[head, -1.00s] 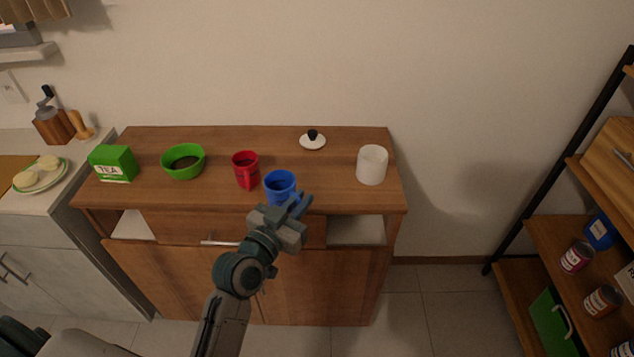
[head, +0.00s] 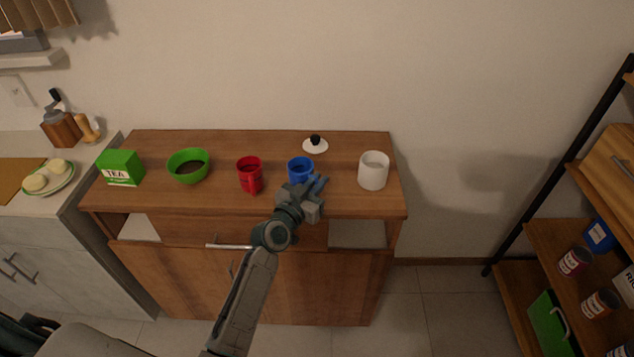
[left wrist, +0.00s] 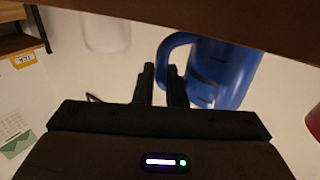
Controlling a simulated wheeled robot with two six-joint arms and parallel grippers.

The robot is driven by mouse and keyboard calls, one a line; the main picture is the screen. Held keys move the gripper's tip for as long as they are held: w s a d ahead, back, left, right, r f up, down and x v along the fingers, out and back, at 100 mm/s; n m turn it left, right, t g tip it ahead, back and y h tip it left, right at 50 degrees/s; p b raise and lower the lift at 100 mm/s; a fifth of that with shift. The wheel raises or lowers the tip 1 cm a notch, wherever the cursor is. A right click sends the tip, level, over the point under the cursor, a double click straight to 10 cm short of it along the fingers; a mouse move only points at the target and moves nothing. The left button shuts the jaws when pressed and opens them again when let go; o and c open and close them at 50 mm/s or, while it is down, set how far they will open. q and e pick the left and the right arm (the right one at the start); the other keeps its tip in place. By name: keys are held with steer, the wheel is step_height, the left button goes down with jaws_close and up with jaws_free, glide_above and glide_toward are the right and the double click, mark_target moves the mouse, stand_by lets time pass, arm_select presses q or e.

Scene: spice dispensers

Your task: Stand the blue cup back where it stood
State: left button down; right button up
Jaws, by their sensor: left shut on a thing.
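The blue cup (head: 300,169) is upright above or on the right-middle part of the wooden cabinet top (head: 225,201), right of a red mug (head: 250,175). I cannot tell whether its base touches the wood. My left gripper (head: 320,184) is at its front right. In the left wrist view the left gripper's fingers (left wrist: 163,85) are closed on the handle of the blue cup (left wrist: 225,72); a brown edge hides one end of the cup. My right gripper is not in view.
A white canister (head: 373,171) stands to the right, a white lid with a black knob (head: 315,145) behind. A green bowl (head: 188,166) and green tea box (head: 121,168) stand to the left. A shelf rack (head: 560,190) is at far right.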

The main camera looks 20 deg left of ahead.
arm_select(q)
steer(key=c, duration=1.9)
jaws_free()
steer(key=shift+f, duration=0.15)
steer(key=o, duration=0.4)
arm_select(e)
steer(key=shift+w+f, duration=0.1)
